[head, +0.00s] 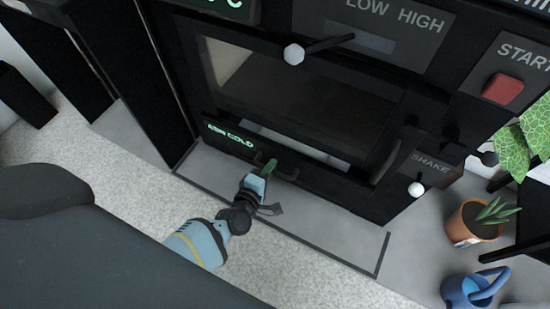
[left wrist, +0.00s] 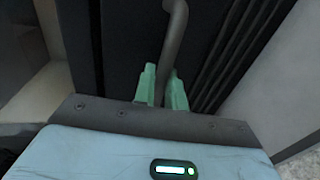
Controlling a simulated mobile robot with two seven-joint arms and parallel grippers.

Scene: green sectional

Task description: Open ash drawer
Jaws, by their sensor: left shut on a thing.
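The ash drawer (head: 222,130) is a black front low on the dark stove, with a green lit label whose last word reads COLD. Its dark handle is a curved bar (left wrist: 174,30) in the left wrist view. My left gripper (head: 269,168) is at the drawer's lower edge in the head view. In the left wrist view its green fingers (left wrist: 162,88) stand on either side of the bar and are shut on it. I cannot tell whether the drawer stands slightly out. My right gripper is not in view.
The stove has a glass door (head: 300,100), a knob lever (head: 294,54), a red start button (head: 503,89) and a SHAKE panel (head: 432,160). A potted plant (head: 474,222) and blue watering can (head: 470,291) stand at right. The grey hearth slab (head: 330,222) before the stove is clear.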

